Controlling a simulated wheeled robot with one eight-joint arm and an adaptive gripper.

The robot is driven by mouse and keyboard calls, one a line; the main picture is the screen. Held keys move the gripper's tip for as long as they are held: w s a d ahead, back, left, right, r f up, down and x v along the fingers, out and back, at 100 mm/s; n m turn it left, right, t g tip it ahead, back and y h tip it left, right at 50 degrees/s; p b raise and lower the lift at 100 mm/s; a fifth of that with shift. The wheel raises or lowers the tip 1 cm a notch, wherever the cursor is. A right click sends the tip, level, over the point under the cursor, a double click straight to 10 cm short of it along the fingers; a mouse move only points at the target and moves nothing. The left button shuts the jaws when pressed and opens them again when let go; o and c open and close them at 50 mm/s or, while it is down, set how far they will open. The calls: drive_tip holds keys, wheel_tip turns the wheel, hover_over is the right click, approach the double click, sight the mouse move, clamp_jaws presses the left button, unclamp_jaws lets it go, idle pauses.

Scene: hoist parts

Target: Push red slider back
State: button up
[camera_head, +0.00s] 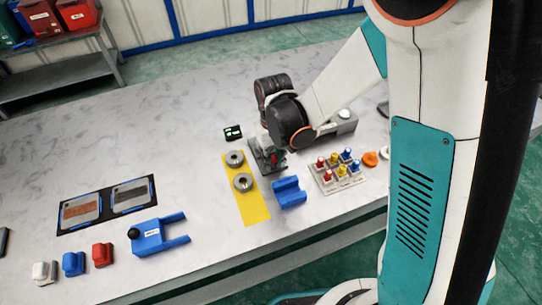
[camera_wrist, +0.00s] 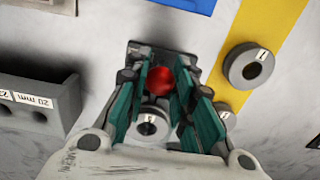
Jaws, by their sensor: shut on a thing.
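The red slider's round knob (camera_wrist: 160,81) shows between my fingers in the wrist view, over a dark base plate (camera_wrist: 133,48). In the head view a small patch of its red (camera_head: 274,158) shows below my wrist, and the dark base (camera_head: 256,149) is partly covered by my arm. My gripper (camera_wrist: 163,72) is shut on the red knob, with a teal finger on each side. A grey metal ring (camera_wrist: 150,125) with a dark hole lies between the fingers, below the knob in the wrist view. The slider's track is mostly hidden.
Left of the base, a yellow strip (camera_head: 258,210) carries two metal rings (camera_head: 242,182). A blue cradle (camera_head: 289,193) stands in front. A rack of coloured pegs (camera_head: 337,178) is to the right. A grey block marked 20 mm (camera_wrist: 40,103) stands left in the wrist view.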

drive_tip(key=shift+w+a, duration=0.1)
drive_tip(key=shift+w, duration=0.2)
idle(0.8)
drive_tip(key=o, duration=0.8)
drive_tip(key=shift+r, duration=0.1)
drive_tip(key=shift+r+p, duration=2.3)
drive_tip(key=shift+r, duration=1.1)
